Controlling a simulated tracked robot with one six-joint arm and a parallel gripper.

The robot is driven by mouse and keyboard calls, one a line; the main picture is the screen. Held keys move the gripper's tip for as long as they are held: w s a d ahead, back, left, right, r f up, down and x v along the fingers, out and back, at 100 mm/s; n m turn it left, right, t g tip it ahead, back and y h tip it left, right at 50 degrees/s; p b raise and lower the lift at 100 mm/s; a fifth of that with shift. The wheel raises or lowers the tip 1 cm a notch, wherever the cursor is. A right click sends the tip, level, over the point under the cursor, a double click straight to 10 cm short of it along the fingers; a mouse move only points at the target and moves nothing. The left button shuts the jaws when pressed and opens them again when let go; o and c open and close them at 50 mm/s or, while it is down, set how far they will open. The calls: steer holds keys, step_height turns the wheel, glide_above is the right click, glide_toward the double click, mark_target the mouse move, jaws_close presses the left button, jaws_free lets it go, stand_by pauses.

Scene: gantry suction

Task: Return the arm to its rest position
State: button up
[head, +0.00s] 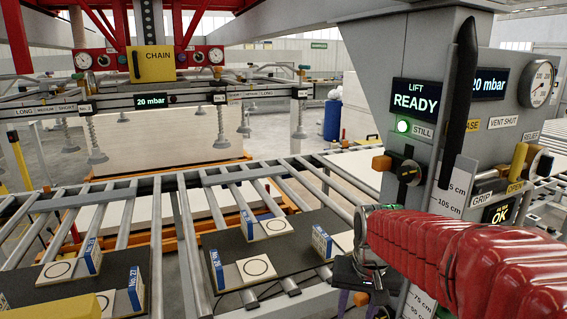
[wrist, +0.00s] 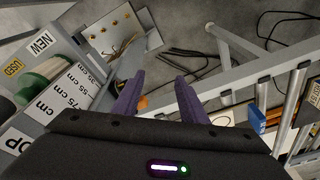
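My gripper (head: 352,300) hangs low at the right of the head view, in front of the grey control column (head: 375,45). Its two purple fingers point down, partly cut off by the lower edge. In the wrist view my gripper (wrist: 160,82) shows its fingers spread apart with nothing between them. Below them are grey floor and a metal frame. The upper part of my arm cannot be clearly made out.
The column carries a lit READY display (head: 416,101), a black knob (head: 409,172) and a scale (wrist: 65,100). A red ribbed sleeve (head: 480,262) lies close at right. The roller conveyor (head: 185,245) bears dark panels with numbered blocks. A suction beam (head: 205,97) hangs behind.

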steer(key=s+r+n+t, duration=0.1)
steer(key=s+r, duration=0.1)
steer(key=s, duration=0.6)
steer(key=s+r+n+t, duration=0.1)
steer(key=s+r+t, duration=0.1)
steer(key=s, duration=0.7)
steer(key=shift+r+t, duration=0.3)
steer(key=shift+s+a, duration=0.1)
stand_by(0.6)
